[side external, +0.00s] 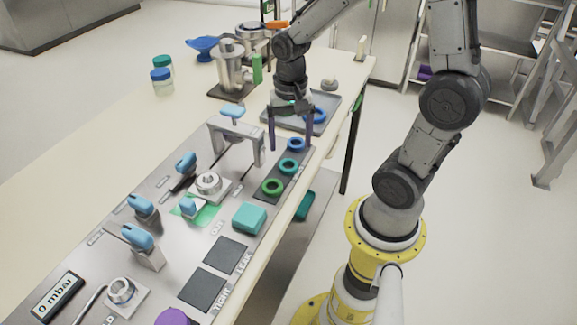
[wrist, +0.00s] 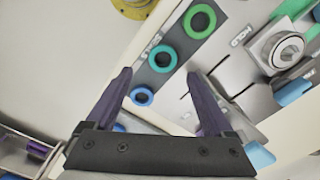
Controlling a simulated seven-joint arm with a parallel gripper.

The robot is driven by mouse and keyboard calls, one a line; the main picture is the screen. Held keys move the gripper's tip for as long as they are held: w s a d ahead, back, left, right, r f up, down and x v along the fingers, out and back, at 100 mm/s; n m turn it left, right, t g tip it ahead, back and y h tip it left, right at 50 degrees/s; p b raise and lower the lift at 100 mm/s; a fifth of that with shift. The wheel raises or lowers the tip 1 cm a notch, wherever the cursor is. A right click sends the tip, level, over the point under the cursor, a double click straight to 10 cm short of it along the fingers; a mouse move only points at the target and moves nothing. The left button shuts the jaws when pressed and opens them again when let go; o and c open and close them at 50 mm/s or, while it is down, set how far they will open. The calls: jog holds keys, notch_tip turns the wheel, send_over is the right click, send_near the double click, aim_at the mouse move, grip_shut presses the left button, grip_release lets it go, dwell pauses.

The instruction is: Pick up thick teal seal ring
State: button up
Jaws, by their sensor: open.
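A teal ring (side external: 289,166) lies on a dark strip between a blue ring (side external: 296,144) and a green ring (side external: 272,187). In the wrist view the teal ring (wrist: 163,49) is just beyond and between my fingertips, with the blue ring (wrist: 142,96) nearer and the green ring (wrist: 200,10) farther. My gripper (side external: 290,147) is open and empty, its two purple fingers pointing down above the blue end of the strip. It also shows in the wrist view (wrist: 160,74). A bit of teal shows on the tray behind my gripper, mostly hidden; I cannot tell its shape.
The grey tray (side external: 334,101) behind my gripper holds another blue ring (side external: 317,115). A metal bridge-shaped fixture (side external: 236,132) stands left of the strip. A teal block (side external: 249,218) and several blue-handled clamps stand on the panel. The table edge runs close along the strip's right side.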

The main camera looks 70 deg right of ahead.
aim_at(288, 168)
jog(key=shift+w+f, duration=0.15)
jog(key=shift+f, duration=1.5)
jog(key=shift+w+f, duration=0.15)
jog(key=shift+f, duration=1.45)
grip_shut()
jog(key=shift+r, duration=0.15)
